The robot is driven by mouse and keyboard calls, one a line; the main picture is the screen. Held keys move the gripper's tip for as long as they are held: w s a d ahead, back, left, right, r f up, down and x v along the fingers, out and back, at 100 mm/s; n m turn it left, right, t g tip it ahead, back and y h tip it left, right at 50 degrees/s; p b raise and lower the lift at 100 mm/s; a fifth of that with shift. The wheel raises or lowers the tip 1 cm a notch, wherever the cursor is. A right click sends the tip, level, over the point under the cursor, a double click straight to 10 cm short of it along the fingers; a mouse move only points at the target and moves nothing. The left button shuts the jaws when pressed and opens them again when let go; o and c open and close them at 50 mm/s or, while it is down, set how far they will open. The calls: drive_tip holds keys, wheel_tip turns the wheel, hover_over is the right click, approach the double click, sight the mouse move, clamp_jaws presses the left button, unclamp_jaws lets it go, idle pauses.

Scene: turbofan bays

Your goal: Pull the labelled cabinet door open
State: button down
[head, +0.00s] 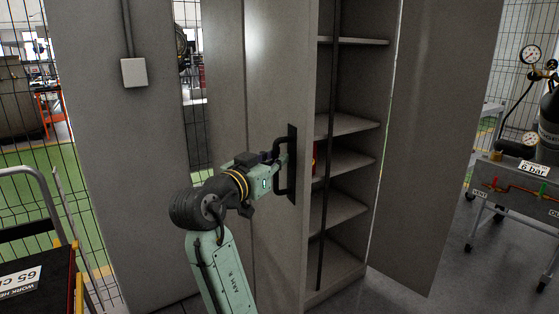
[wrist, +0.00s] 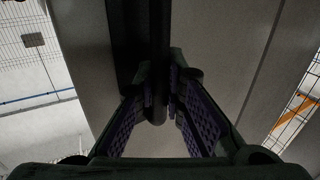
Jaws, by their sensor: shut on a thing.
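The tall grey cabinet stands in the middle of the head view, with its interior shelves (head: 345,125) showing. Its left door (head: 270,80) stands partly open toward me and carries a black vertical bar handle (head: 292,165). My gripper (head: 281,160) is shut on that handle from the left. In the wrist view the dark handle (wrist: 158,60) runs down between the purple-padded fingers (wrist: 160,105). The right door (head: 440,130) is swung wide open to the right. No label can be made out on either door. The fingers partly hide the lower handle in the wrist view.
A grey panel with a white box (head: 134,72) stands left of my arm. A cart (head: 35,275) is at the lower left. A wheeled bench (head: 515,190) with gauges and a dark cylinder stands at the right. Floor lies clear between the right door and that bench.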

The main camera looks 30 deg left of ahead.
drive_tip(key=shift+d+f, duration=0.15)
drive_tip(key=shift+d, duration=0.05)
drive_tip(key=c, duration=1.8)
unclamp_jaws()
drive_tip(key=shift+d, duration=0.1)
drive_tip(key=shift+o, duration=0.7)
drive_tip(key=shift+s+a, duration=0.15)
drive_tip(key=shift+a, duration=0.05)
drive_tip(key=s, duration=1.1)
drive_tip(key=shift+s+d, duration=0.3)
drive_tip(key=shift+s, duration=0.1)
